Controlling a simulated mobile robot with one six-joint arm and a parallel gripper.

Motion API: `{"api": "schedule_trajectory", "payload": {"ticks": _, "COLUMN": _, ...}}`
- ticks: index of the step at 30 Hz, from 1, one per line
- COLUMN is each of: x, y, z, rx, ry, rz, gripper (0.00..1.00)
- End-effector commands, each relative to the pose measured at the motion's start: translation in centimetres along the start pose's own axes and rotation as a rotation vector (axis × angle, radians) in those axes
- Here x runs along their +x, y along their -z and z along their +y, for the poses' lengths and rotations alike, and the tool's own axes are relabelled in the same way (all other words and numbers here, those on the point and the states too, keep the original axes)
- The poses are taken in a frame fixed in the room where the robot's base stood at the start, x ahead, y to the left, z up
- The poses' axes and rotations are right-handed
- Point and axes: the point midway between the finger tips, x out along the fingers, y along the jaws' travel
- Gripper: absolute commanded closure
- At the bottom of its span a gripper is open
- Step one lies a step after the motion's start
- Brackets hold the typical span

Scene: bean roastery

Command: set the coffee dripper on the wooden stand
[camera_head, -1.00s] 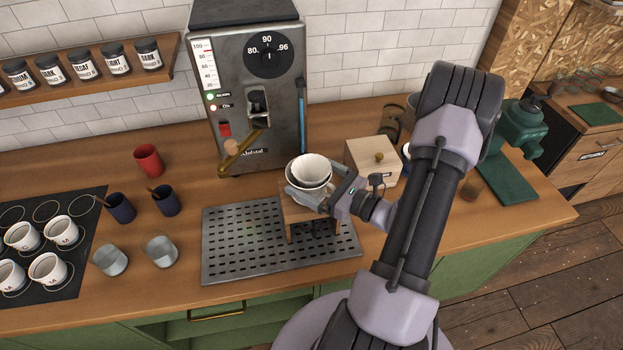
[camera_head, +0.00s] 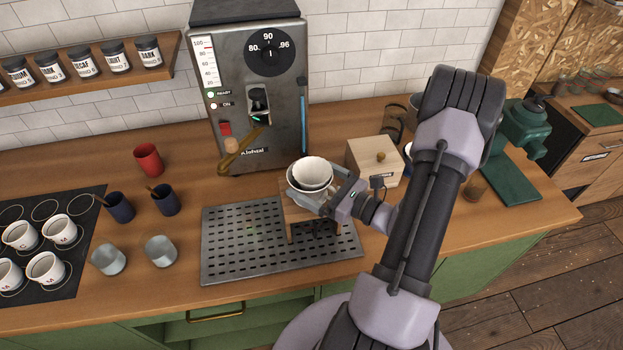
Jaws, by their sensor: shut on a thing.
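The white coffee dripper (camera_head: 311,172) is at the wooden stand (camera_head: 287,216), over its top. Whether its base touches the stand is hard to tell, as my gripper and the dripper's rim hide the contact. My gripper (camera_head: 322,196) reaches in from the right and is shut on the dripper, with a finger along its near side. The stand is a small brown table with legs on the perforated metal drip tray (camera_head: 225,263).
The espresso machine (camera_head: 250,100) stands behind the tray, its wooden-handled lever (camera_head: 238,150) jutting forward. A wooden box (camera_head: 374,162) is right of the stand. Glass cups (camera_head: 160,250), blue cups (camera_head: 166,200) and a red cup (camera_head: 149,159) stand to the left.

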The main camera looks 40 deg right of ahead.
Motion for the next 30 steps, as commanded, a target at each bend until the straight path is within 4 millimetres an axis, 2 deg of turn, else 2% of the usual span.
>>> {"api": "schedule_trajectory", "payload": {"ticks": 12, "x": -0.1, "y": 0.0, "z": 0.0, "rx": 0.000, "ry": 0.000, "rz": 0.000, "gripper": 0.00}}
{"api": "schedule_trajectory", "payload": {"ticks": 16, "x": -1.3, "y": 0.0, "z": -0.1, "rx": 0.000, "ry": 0.003, "rz": 0.000, "gripper": 0.00}}
{"api": "schedule_trajectory", "payload": {"ticks": 23, "x": -6.7, "y": -0.1, "z": -0.2, "rx": -0.001, "ry": 0.007, "rz": 0.000, "gripper": 0.00}}
{"api": "schedule_trajectory", "payload": {"ticks": 30, "x": -13.8, "y": -0.1, "z": -0.1, "rx": -0.002, "ry": 0.006, "rz": 0.000, "gripper": 0.00}}
